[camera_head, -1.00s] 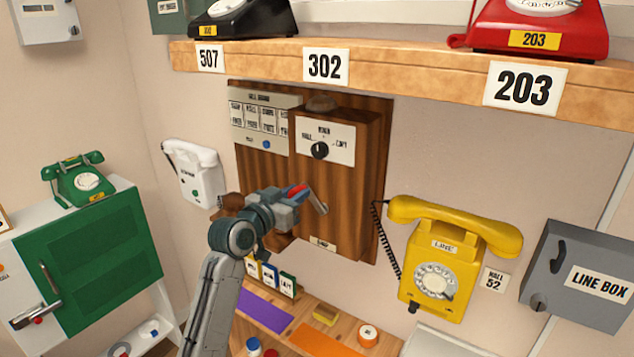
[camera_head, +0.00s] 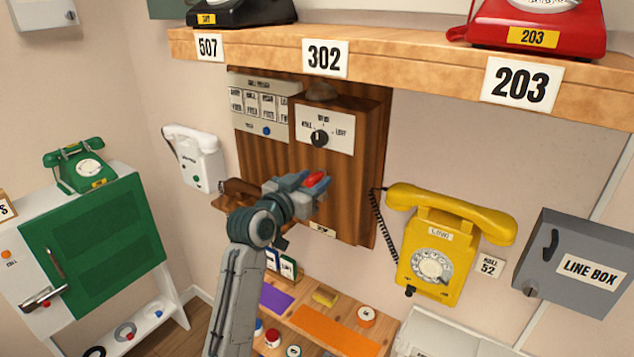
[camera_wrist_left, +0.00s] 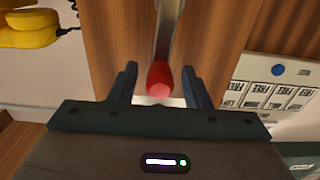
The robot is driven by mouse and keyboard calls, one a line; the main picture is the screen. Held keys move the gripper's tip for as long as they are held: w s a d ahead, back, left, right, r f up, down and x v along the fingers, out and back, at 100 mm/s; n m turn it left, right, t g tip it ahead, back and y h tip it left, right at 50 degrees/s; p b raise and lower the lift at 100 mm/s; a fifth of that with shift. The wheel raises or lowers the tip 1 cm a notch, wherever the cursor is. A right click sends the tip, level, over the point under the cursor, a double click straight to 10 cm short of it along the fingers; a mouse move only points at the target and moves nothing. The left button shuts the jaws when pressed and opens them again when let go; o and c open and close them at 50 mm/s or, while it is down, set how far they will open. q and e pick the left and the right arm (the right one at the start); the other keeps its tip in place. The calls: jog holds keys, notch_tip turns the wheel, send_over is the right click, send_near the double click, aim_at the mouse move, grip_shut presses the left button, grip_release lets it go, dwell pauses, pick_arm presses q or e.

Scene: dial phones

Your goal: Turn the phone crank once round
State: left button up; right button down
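The wooden wall phone (camera_head: 350,165) hangs below the shelf, with a selector dial on its front. Its crank has a red knob (camera_head: 315,179) at the box's lower front. In the left wrist view the metal crank arm (camera_wrist_left: 166,30) runs up from the red knob (camera_wrist_left: 159,80). My left gripper (camera_head: 315,188) is at the crank. In the left wrist view its two fingers (camera_wrist_left: 160,88) stand apart on either side of the knob, with a visible gap on each side. In the head view my gripper hides most of the crank arm. My right gripper is out of view.
A yellow dial phone (camera_head: 436,255) with a coiled cord hangs to the right, beside a grey line box (camera_head: 575,265). A white phone (camera_head: 194,160) hangs to the left. The numbered shelf (camera_head: 420,75) runs above. A low wooden shelf (camera_head: 290,320) with small items is below.

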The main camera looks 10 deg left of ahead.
pick_arm(q)
jog(key=shift+s, duration=0.1)
jog(key=shift+p+v, duration=0.95)
jog(key=shift+v, duration=2.5)
